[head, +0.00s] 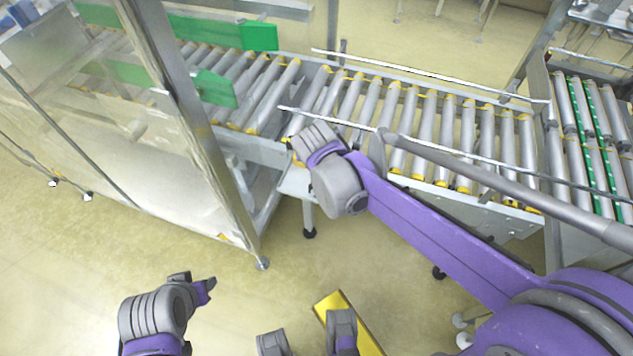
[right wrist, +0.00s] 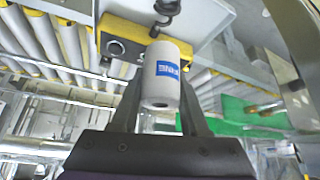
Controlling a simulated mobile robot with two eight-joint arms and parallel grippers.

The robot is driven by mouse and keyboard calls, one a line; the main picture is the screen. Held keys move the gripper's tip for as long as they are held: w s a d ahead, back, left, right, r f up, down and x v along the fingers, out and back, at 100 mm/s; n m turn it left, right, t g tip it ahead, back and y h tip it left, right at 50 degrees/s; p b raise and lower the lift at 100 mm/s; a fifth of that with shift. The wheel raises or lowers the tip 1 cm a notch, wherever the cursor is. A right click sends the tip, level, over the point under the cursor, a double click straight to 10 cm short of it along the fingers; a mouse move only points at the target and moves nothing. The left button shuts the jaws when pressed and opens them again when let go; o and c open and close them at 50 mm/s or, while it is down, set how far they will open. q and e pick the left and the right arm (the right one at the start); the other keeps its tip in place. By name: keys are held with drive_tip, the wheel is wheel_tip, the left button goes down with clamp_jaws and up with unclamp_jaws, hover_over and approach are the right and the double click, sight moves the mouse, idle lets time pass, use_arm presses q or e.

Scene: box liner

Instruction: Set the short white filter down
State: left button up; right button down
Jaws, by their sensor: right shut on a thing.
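The short white filter (right wrist: 162,88), a white cylinder with a blue printed label, shows in the right wrist view. My right gripper (right wrist: 160,72) is shut on it, one finger on each side. The filter is in front of a yellow-and-black box, and I cannot tell whether it touches a surface. In the head view my right wrist hangs over the near edge of the roller conveyor and hides the filter and fingers. My left gripper (head: 196,282) is low at the left of the head view, away from the conveyor; its jaw opening is unclear.
A roller conveyor (head: 430,118) with guide rails crosses the head view. A metal-framed machine post (head: 190,120) stands left of my right arm. The yellow-and-black box (right wrist: 119,47) with a dark coiled cord sits beside the filter in the right wrist view.

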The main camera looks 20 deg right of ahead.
wheel_tip(320, 180, down, 6)
drive_tip(key=shift+w+r+b, duration=0.1)
drive_tip(key=shift+b, duration=0.4)
drive_tip(key=shift+f+b, duration=0.4)
drive_tip(key=shift+f, duration=1.5)
drive_tip(key=shift+f, duration=0.2)
drive_tip(key=c, duration=0.7)
unclamp_jaws()
drive_tip(key=shift+r, duration=0.1)
